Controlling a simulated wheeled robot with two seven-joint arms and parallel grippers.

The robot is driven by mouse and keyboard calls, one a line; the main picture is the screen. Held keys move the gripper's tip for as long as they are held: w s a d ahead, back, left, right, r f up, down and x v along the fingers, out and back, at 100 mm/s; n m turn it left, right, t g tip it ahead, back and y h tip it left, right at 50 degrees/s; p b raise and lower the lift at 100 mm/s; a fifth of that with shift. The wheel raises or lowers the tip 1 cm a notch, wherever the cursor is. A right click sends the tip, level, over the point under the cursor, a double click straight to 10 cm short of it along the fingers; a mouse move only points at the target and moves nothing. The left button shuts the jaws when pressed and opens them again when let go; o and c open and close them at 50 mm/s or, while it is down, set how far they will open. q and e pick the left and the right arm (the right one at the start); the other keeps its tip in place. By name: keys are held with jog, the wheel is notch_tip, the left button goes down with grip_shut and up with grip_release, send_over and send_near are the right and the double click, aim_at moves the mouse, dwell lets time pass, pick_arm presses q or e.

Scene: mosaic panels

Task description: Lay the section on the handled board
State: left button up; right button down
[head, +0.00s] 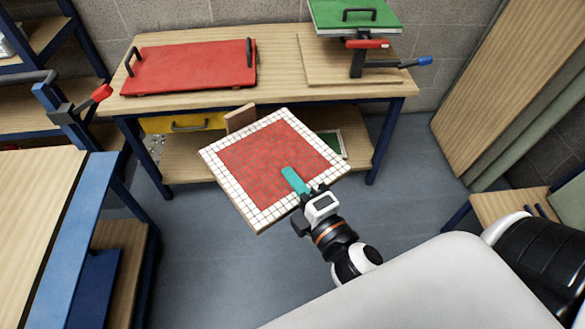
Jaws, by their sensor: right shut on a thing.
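The section is a square mosaic panel (270,158) with a red tiled middle, a white tiled border and a wooden edge. My right gripper (298,184) is shut on the section at its near right side and holds it in the air, tilted in the picture. A teal strip at the gripper lies over the red tiles. The handled board (190,68) is a flat red board with a black handle at each end. It lies on the workbench beyond the section, apart from it, with its top clear. My left gripper is out of view.
The wooden workbench (280,75) has a yellow drawer (185,122) and a lower shelf. On its right stand a press-like stand (358,60) and a green board (352,15) with a handle. A blue-edged bench (75,215) is at left. Tall panels (510,80) lean at right.

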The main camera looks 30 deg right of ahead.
aim_at(232, 190)
jog(key=w+a+r+n+g+y, duration=0.1)
jog(key=a+r+n+y, duration=0.1)
jog(key=a+y, duration=0.1)
jog(key=w+a+r+n+g+y, duration=0.1)
jog(key=a+r+n+y, duration=0.1)
jog(key=a+r+y, duration=0.1)
jog(key=w+a+r+n+g+y, duration=0.1)
jog(key=a+r+n+y, duration=0.1)
jog(key=a+r+y, duration=0.1)
jog(key=shift+w+a+r+n+g+y, duration=0.1)
jog(key=shift+a+n+g+y, duration=0.1)
jog(key=shift+a, duration=0.25)
jog(key=shift+w+a+r+n+g+y, duration=0.1)
jog(key=shift+a+y, duration=0.1)
jog(key=shift+a, duration=0.2)
jog(key=shift+w+a+r+n+g+y, duration=0.1)
jog(key=shift+a+r+n+g+y, duration=0.2)
jog(key=shift+a+g, duration=0.15)
